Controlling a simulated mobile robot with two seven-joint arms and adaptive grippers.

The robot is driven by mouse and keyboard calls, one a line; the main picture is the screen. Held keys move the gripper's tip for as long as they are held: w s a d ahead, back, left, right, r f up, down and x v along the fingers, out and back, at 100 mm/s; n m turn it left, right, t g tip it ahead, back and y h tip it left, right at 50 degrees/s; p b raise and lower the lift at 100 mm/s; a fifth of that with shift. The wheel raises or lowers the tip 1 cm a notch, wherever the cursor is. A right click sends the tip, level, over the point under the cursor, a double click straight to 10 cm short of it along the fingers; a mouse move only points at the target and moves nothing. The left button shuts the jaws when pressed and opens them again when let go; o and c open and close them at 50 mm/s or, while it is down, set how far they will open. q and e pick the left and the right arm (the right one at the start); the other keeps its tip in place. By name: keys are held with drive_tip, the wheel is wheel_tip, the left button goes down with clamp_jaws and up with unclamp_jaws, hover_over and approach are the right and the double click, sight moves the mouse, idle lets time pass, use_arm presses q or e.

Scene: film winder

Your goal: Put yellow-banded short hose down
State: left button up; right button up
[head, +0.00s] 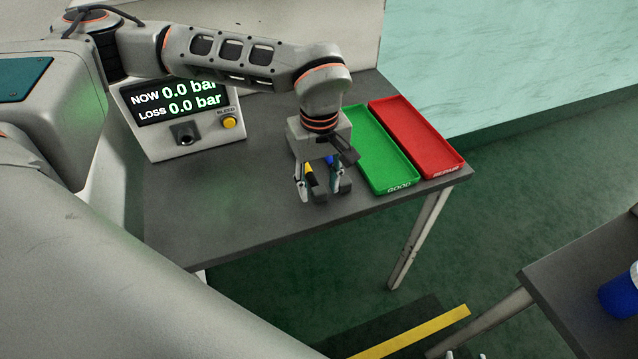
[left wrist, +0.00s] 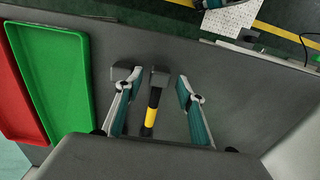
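The yellow-banded short hose (head: 309,174) is a short black piece with a yellow band, on the grey bench under my left gripper. In the left wrist view the hose (left wrist: 152,108) lies between the two fingers, with a clear gap to the right finger. My left gripper (head: 322,186) points down and is open around the hose, its fingers apart. It also shows in the left wrist view (left wrist: 158,92). Two small pale tips at the bottom edge of the head view may be my right gripper (head: 466,355); they are mostly cut off.
A green GOOD tray (head: 372,150) and a red REPAIR tray (head: 420,140) lie right of the gripper. A gauge box (head: 180,125) reading 0.0 bar stands left. A small blue part (head: 329,160) shows behind the fingers. The bench front (head: 225,215) is clear.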

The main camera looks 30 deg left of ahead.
use_arm(q)
wheel_tip(320, 180, up, 12)
drive_tip(key=p, duration=0.1)
idle(0.7)
